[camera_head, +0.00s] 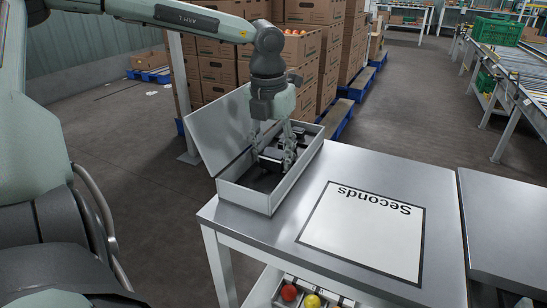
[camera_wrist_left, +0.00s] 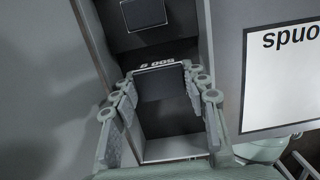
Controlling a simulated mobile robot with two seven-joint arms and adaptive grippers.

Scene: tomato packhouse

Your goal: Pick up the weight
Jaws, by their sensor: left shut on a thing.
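An open grey metal box (camera_head: 243,198) with its lid raised on the left stands on the steel table's left end. My left gripper (camera_head: 271,157) reaches down into it and is shut on a dark, block-shaped weight (camera_wrist_left: 163,84). In the wrist view the fingers of my left gripper (camera_wrist_left: 160,80) lie on either side of this weight, by a "500 g" marking. Another dark weight (camera_wrist_left: 145,13) sits in the compartment beyond. The near compartment looks empty. Whether the held weight touches the box floor is hidden. My right gripper is not in view.
A white "Seconds" panel (camera_head: 365,230) lies flat on the steel table (camera_head: 404,170), right of the box. Tomatoes (camera_head: 290,292) sit below the table's front edge. Stacked cartons (camera_head: 218,75) stand behind; a conveyor (camera_head: 515,75) is at the right.

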